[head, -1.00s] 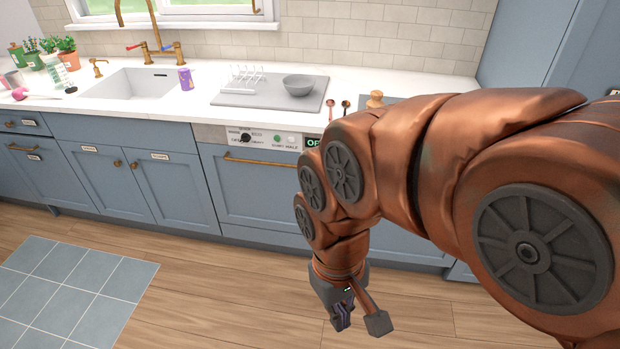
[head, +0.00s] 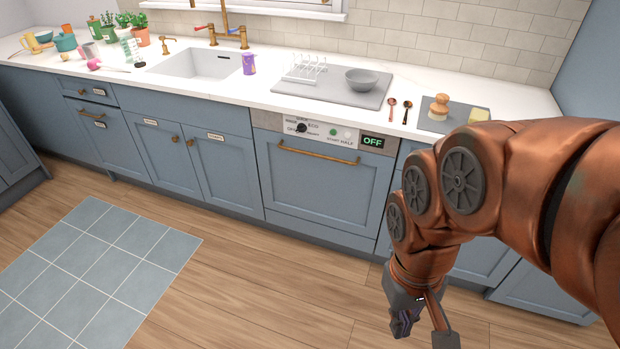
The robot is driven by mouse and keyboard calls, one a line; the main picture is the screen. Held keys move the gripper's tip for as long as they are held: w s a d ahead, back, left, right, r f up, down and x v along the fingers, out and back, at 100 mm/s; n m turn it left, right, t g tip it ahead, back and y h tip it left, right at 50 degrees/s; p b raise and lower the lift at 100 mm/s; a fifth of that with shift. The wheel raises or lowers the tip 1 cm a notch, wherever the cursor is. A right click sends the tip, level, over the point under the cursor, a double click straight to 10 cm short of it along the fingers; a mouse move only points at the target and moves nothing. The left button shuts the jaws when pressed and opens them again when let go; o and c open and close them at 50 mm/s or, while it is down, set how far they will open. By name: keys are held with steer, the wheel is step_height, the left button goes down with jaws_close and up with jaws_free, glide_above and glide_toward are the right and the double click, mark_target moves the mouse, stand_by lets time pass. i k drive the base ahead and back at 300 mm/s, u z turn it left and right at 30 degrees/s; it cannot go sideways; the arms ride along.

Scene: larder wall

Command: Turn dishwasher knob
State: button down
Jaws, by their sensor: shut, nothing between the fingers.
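The dishwasher (head: 315,184) is a blue-fronted unit under the counter, with a brass bar handle (head: 318,152). Its grey control panel (head: 345,135) runs along the top. The small black round dishwasher knob (head: 301,128) sits at the panel's left part, with program words around it. The display (head: 373,142) at the panel's right end reads OFF in green. My gripper (head: 418,332) hangs low over the floor, to the right of and well below the knob. It points down, is shut and empty, and touches nothing.
A drainboard with a rack and grey bowl (head: 361,79) lies on the counter above the dishwasher. The sink (head: 198,64) is to the left. Wood floor (head: 240,275) before the dishwasher is clear.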

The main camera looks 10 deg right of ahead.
mark_target(301, 127)
steer(key=z, duration=0.55)
steer(key=i, duration=0.45)
steer(key=u, duration=2)
